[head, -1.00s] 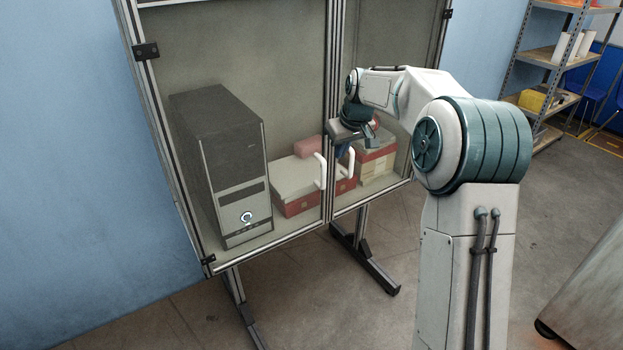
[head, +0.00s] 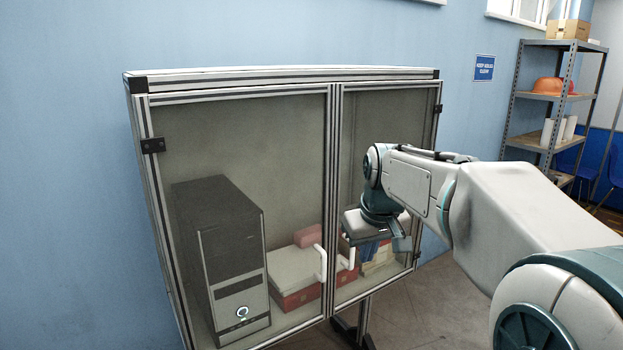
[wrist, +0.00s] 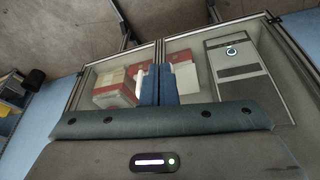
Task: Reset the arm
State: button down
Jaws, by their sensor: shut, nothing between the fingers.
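My gripper (head: 371,252) is in front of the right door of a glass-fronted cabinet (head: 240,74), by the door handles. In the wrist view its two blue fingers (wrist: 158,84) are together with nothing between them. The left white handle (head: 321,263) is clear in the head view. The right white handle (head: 349,258) is partly hidden by my gripper. Both cabinet doors look shut. I cannot tell from these views whether my gripper touches the handle.
Inside the cabinet stand a dark computer tower (head: 222,245) and a red-and-white box (head: 293,280), with more boxes (head: 380,262) behind the right door. A metal shelving unit (head: 550,95) stands at the far right. A blue wall (head: 70,180) is at the left.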

jog(key=s+d+f+m, duration=0.1)
jog(key=s+f, duration=0.4)
jog(key=s, duration=0.6)
jog(key=s+d+f+m, duration=0.2)
jog(key=s+f, duration=0.3)
jog(key=s, duration=0.7)
jog(key=shift+d+f+h, duration=0.15)
jog(key=shift+d+h, duration=0.15)
jog(key=shift+d, duration=0.1)
